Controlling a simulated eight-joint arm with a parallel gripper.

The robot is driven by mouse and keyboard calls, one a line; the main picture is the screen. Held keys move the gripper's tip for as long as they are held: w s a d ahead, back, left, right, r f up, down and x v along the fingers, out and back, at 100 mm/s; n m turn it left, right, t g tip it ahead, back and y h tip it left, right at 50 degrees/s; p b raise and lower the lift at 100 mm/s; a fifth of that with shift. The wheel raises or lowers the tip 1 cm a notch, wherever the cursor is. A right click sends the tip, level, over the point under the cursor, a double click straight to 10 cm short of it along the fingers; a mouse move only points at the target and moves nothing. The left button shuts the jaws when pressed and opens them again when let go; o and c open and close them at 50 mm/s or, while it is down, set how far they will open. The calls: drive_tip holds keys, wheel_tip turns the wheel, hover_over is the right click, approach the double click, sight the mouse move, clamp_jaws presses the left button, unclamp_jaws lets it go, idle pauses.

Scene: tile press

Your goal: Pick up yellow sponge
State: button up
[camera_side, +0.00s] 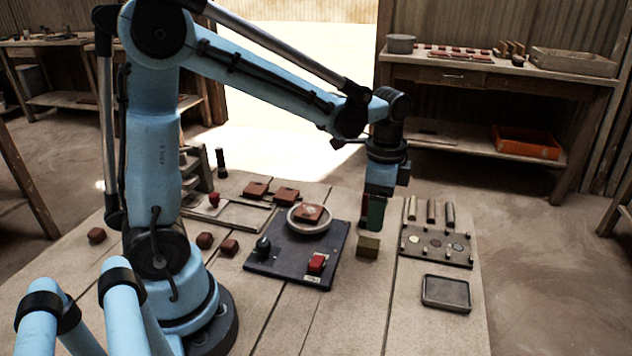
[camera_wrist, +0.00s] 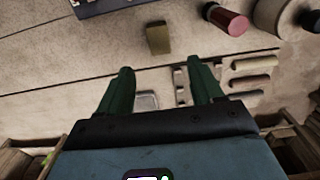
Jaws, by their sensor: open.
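The yellow sponge is a small dull olive-yellow block (camera_side: 368,246). It stands on the wooden worktop, just right of the dark press plate. It also shows in the wrist view (camera_wrist: 158,38), near the top middle. My gripper (camera_side: 374,226) points down above the sponge and slightly behind it in the side view. In the wrist view, its two green fingers (camera_wrist: 161,80) are spread apart with nothing between them. The sponge lies beyond the fingertips there, roughly in line with the gap. In the side view the fingers overlap, so their gap is hidden.
The dark press plate (camera_side: 285,268) holds a round dish (camera_side: 296,226) with a reddish tile, a red button (camera_side: 317,262) and a black knob (camera_side: 263,247). To the right are a tool board (camera_side: 462,262) and a shallow dark tray (camera_side: 446,304). The front worktop is mostly clear.

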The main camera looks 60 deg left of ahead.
sight(370, 242)
drive_tip(key=shift+s+a+f, duration=0.1)
drive_tip(key=shift+s+f, duration=0.05)
drive_tip(key=shift+f, duration=1.95)
drive_tip(key=shift+s+a+f, duration=0.1)
drive_tip(key=shift+f, duration=1.95)
drive_tip(key=c, duration=1.1)
drive_tip(key=shift+r, duration=0.1)
drive_tip(key=shift+r, duration=0.4)
drive_tip(key=r, duration=0.3)
drive_tip(key=shift+s+d+r, duration=0.15)
drive_tip(key=shift+d+r, duration=0.15)
drive_tip(key=s+d+r, duration=0.1)
drive_tip(key=d+r, duration=0.1)
drive_tip(key=d, duration=0.1)
drive_tip(key=s+d+r, duration=0.2)
drive_tip(key=d, duration=0.1)
drive_tip(key=s+d+r, duration=0.2)
drive_tip(key=d, duration=0.1)
drive_tip(key=shift+s+d+r, duration=0.15)
drive_tip(key=shift+d+r, duration=0.05)
drive_tip(key=shift+d, duration=0.15)
